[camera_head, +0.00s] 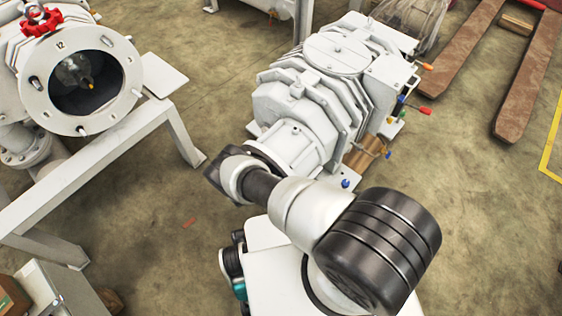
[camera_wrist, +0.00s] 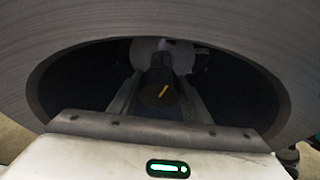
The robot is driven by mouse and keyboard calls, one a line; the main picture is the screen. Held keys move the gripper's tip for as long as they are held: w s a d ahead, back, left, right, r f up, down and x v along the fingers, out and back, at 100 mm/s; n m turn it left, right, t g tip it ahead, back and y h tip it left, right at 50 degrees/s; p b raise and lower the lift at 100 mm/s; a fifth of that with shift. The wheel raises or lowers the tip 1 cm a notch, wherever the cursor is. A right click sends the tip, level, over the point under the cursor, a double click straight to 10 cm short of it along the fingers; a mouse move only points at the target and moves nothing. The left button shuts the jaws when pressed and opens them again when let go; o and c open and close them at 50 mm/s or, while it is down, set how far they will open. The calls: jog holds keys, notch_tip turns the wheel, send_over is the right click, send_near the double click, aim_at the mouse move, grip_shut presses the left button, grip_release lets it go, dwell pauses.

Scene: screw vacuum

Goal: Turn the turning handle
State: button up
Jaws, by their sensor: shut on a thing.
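In the wrist view, the turning handle (camera_wrist: 160,88) is a dark knob with a yellow mark, inside a wide round grey opening (camera_wrist: 70,60). A pale round part shows behind it. My gripper (camera_wrist: 158,100) reaches into the opening, with one finger on each side of the handle, and is shut on it. The handle's far side is hidden. In the head view, my arm reaches to the front flange of the white ribbed pump (camera_head: 338,55). My fingers and the handle are hidden there.
A second white machine (camera_head: 100,127) with a round opening and a red handwheel (camera_head: 42,22) stands on a frame at the left. Rusty beams (camera_head: 530,75) lie at the upper right. A cardboard box (camera_head: 12,298) is at the lower left. Open floor (camera_head: 150,235) lies left of my arm.

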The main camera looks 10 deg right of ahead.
jog(key=shift+s+d+m+t+y, duration=0.15)
jog(key=shift+m+t+y, duration=0.35)
jog(key=shift+m, duration=0.4)
jog(key=shift+m+t, duration=0.3)
jog(key=o, duration=1.1)
